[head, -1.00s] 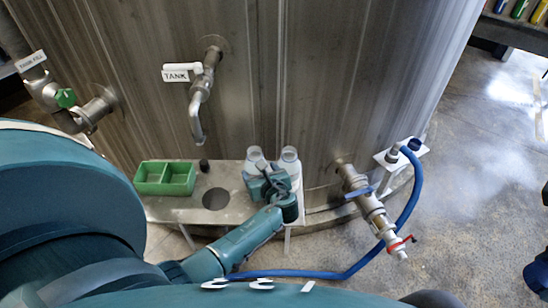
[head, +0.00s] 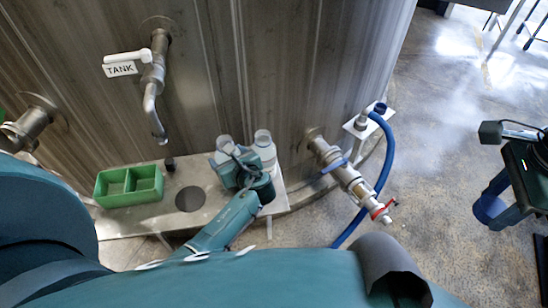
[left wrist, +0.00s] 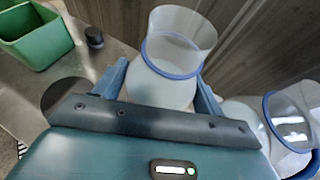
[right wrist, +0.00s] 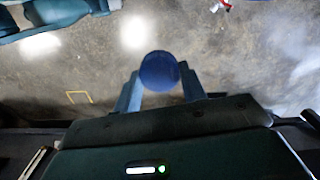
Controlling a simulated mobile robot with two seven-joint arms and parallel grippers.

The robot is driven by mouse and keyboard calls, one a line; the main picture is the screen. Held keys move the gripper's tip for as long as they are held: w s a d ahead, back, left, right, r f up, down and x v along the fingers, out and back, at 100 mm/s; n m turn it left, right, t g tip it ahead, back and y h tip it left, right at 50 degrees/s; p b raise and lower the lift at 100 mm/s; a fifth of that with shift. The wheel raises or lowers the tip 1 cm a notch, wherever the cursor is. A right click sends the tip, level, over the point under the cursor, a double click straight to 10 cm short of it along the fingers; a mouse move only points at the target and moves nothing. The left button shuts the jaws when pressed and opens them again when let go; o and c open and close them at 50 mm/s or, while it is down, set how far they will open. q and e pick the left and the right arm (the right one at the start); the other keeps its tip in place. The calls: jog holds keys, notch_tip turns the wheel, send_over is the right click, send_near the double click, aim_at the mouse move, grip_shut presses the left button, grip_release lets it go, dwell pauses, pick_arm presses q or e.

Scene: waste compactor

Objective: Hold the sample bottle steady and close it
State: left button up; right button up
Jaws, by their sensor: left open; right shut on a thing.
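A clear sample bottle (left wrist: 175,75) with an open mouth and a blue ring round its neck stands upright between the fingers of my left gripper (left wrist: 160,88), which is open. In the head view this bottle (head: 223,144) is partly hidden by my left gripper (head: 236,168). My right gripper (head: 500,192) is at the far right, well away from the bottles, above the floor. It is shut on a round blue cap (head: 485,210), which also shows in the right wrist view (right wrist: 159,71).
A second bottle (head: 265,149) stands just right of the first on the metal shelf (head: 125,220). A green divided tray (head: 130,185) and a small dark cap (head: 170,163) are to the left. A valve (head: 345,180) and blue hose (head: 388,155) lie between the shelf and my right gripper.

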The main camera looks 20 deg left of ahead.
aim_at(224, 140)
pick_arm(q)
jog(key=c, duration=1)
jog(key=shift+o, duration=0.2)
jog(key=shift+r, duration=0.1)
